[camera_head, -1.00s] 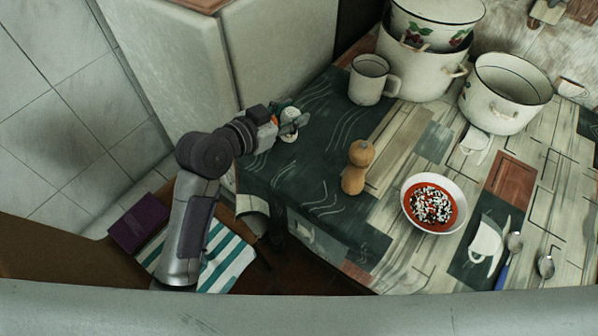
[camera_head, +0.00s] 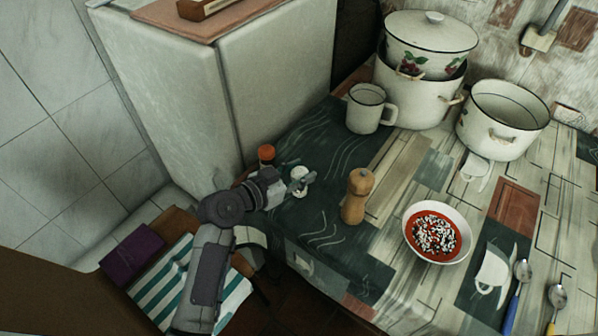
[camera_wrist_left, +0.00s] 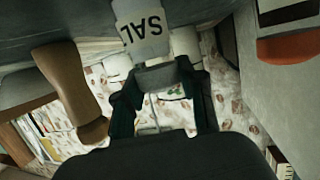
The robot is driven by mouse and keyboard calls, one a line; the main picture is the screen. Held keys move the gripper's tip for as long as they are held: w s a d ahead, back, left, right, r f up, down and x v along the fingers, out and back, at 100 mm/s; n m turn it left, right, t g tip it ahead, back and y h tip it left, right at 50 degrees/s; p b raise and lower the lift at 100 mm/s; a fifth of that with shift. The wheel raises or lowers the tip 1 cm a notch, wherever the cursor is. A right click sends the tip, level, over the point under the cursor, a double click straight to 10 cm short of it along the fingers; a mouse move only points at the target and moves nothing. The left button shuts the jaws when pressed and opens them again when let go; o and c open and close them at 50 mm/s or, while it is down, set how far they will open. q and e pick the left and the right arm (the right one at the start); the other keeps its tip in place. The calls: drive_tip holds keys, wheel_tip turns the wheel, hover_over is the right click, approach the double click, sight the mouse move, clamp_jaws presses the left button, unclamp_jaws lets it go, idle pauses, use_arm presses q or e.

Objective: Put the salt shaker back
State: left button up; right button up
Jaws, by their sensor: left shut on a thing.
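The salt shaker (camera_head: 298,174) is small and white, over the dark left end of the table. Its white body with black lettering "SAL" (camera_wrist_left: 140,32) shows upside down at the top of the left wrist view. My left gripper (camera_head: 303,187) is shut on it, and the fingers hide part of it. In the left wrist view the gripper's fingers (camera_wrist_left: 165,98) reach up to the shaker. I cannot tell whether the shaker touches the table. My right gripper is not in view.
A wooden mill (camera_head: 357,196) stands right of the shaker. An orange-capped container (camera_head: 267,153) is just behind my left gripper. A white mug (camera_head: 366,112), pots (camera_head: 420,95) and (camera_head: 502,120), and a bowl of red food (camera_head: 437,232) stand farther right. A fridge-like cabinet (camera_head: 175,95) rises behind.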

use_arm(q)
drive_tip(key=shift+f, duration=0.1)
drive_tip(key=o, duration=1.2)
drive_tip(key=shift+r, duration=0.2)
drive_tip(key=shift+s+a, duration=0.2)
drive_tip(key=shift+a, duration=0.1)
drive_tip(key=v, duration=1.1)
drive_tip(key=shift+b, duration=0.35)
drive_tip(key=shift+s+a, duration=0.1)
drive_tip(key=shift+s, duration=0.05)
